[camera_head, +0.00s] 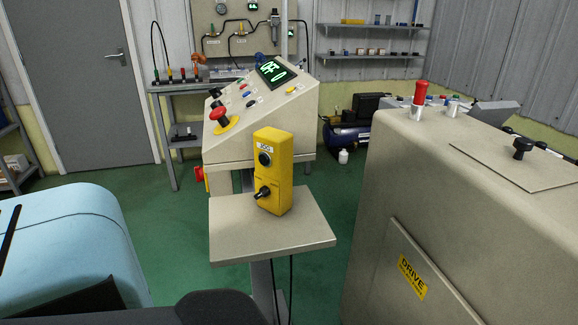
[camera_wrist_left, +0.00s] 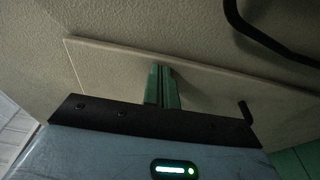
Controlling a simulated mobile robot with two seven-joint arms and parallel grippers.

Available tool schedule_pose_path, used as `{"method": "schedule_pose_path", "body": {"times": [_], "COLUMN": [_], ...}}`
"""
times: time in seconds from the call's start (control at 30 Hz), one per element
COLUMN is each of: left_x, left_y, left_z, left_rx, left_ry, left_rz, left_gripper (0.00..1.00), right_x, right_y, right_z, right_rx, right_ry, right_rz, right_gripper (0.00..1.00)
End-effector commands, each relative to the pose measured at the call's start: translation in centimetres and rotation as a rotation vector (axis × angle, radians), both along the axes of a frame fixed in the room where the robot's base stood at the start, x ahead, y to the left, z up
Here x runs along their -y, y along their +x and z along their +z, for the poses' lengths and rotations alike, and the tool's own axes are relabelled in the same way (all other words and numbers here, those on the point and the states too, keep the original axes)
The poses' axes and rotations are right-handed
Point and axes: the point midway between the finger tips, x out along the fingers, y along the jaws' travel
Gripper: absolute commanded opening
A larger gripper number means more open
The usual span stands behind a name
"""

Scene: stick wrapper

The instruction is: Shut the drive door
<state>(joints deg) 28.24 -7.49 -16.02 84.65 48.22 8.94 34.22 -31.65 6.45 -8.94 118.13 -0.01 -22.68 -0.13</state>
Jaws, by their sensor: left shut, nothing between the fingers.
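The drive door (camera_head: 433,296) is a beige panel with a yellow DRIVE label on the side of the large beige machine (camera_head: 455,185) at the right of the head view. Its lower part is cut off by the frame, and I cannot tell there how far it stands open. In the left wrist view, a flat beige panel (camera_wrist_left: 110,65) with a thin edge, apparently this door, spans the picture. My left gripper (camera_wrist_left: 161,68) has its green fingers shut and empty, with the tips at the panel; contact is unclear. My right gripper is not in view.
A black curved bar (camera_wrist_left: 262,38) and a small black peg (camera_wrist_left: 246,112) lie right of my fingers. A yellow control box (camera_head: 273,170) stands on a small shelf (camera_head: 235,238), with a console (camera_head: 262,110) behind. Green floor (camera_head: 335,205) shows between shelf and machine.

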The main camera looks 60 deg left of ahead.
Motion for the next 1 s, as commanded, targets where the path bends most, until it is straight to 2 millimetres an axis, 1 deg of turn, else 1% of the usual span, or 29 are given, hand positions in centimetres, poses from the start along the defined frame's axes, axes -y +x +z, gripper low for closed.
{"method": "schedule_pose_path", "body": {"times": [0.03,0.17,0.27,0.5,0.63,0.8,1.0], "left_x": [0.5,0.3,0.1,-0.9,-1.3,-1.4,-1.5], "left_y": [0.4,-0.4,-1.9,-5.9,-7.4,-8.3,-8.3], "left_z": [0.7,0.7,0.6,0.4,0.4,0.4,0.4], "left_rx": [0.008,0.009,0.009,0.007,0.008,0.008,0.009], "left_ry": [-0.005,-0.007,-0.007,-0.003,-0.002,-0.002,-0.002], "left_rz": [-0.01,-0.01,-0.009,-0.003,0.0,0.0,0.0], "left_gripper": [0.0,0.0,0.0,0.0,0.0,0.0,0.0], "right_x": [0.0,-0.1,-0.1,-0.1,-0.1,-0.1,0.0], "right_y": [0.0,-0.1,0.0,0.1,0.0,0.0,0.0], "right_z": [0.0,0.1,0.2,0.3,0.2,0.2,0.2], "right_rx": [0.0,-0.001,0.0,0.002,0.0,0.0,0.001], "right_ry": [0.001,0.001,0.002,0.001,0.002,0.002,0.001], "right_rz": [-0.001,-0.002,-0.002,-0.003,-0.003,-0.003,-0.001], "right_gripper": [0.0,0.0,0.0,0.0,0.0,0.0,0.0]}}
